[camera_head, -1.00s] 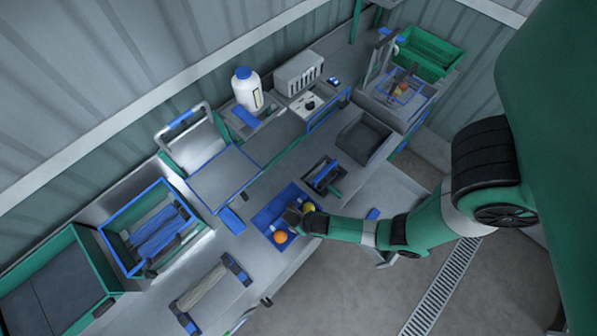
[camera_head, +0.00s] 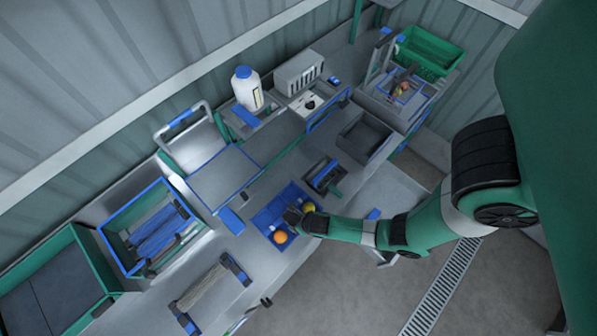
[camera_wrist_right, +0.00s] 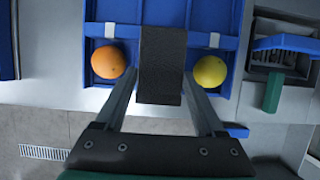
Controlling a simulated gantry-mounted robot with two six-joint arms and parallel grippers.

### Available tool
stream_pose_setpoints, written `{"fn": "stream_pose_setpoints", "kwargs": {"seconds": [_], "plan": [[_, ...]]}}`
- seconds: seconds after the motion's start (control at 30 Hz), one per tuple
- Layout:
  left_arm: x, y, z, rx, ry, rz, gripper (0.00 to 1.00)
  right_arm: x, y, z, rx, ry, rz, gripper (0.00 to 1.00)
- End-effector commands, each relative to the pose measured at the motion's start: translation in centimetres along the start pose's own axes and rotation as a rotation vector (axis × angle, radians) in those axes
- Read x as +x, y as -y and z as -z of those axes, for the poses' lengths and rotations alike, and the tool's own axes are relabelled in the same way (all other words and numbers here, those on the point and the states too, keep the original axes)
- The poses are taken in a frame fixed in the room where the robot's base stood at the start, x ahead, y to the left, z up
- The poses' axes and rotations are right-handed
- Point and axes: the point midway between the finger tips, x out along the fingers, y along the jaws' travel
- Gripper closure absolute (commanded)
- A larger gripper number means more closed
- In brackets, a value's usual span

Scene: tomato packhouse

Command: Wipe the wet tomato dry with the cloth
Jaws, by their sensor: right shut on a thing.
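An orange tomato (camera_head: 280,237) and a yellow tomato (camera_head: 308,207) lie in a blue compartmented tray (camera_head: 262,217) near the bench's front edge. The wrist view shows the orange tomato (camera_wrist_right: 108,62) to the left and the yellow tomato (camera_wrist_right: 210,71) to the right. My right gripper (camera_head: 292,216) is over the tray between them. It is shut on a dark grey, woven-looking cloth (camera_wrist_right: 162,65), which hides the tray behind it. The cloth appears apart from both tomatoes in the wrist view. I cannot tell which tomato is wet. My left gripper is not in view.
A small dark stand with blue edges (camera_head: 323,175) is close beside the tray. A blue-rimmed crate (camera_head: 112,243) and a pale roller (camera_head: 203,290) are to the left. A white jug (camera_head: 246,90) stands behind. Some bare bench lies left of the tray.

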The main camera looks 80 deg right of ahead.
Motion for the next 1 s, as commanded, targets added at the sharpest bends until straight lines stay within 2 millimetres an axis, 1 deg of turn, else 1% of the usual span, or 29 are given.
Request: {"fn": "stream_pose_setpoints", "kwargs": {"seconds": [0.27,0.77,0.8,1.0], "plan": [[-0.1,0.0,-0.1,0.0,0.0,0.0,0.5,0.2,0.0,0.0,0.0,0.0,0.0,0.73],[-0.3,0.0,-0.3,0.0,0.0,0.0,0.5,1.1,0.1,-1.6,0.0,-0.005,0.002,0.73],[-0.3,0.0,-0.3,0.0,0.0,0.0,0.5,1.1,0.1,-1.7,0.0,-0.006,0.002,0.8],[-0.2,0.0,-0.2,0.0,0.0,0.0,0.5,1.0,0.1,-1.4,-0.001,-0.008,0.003,0.81]]}}
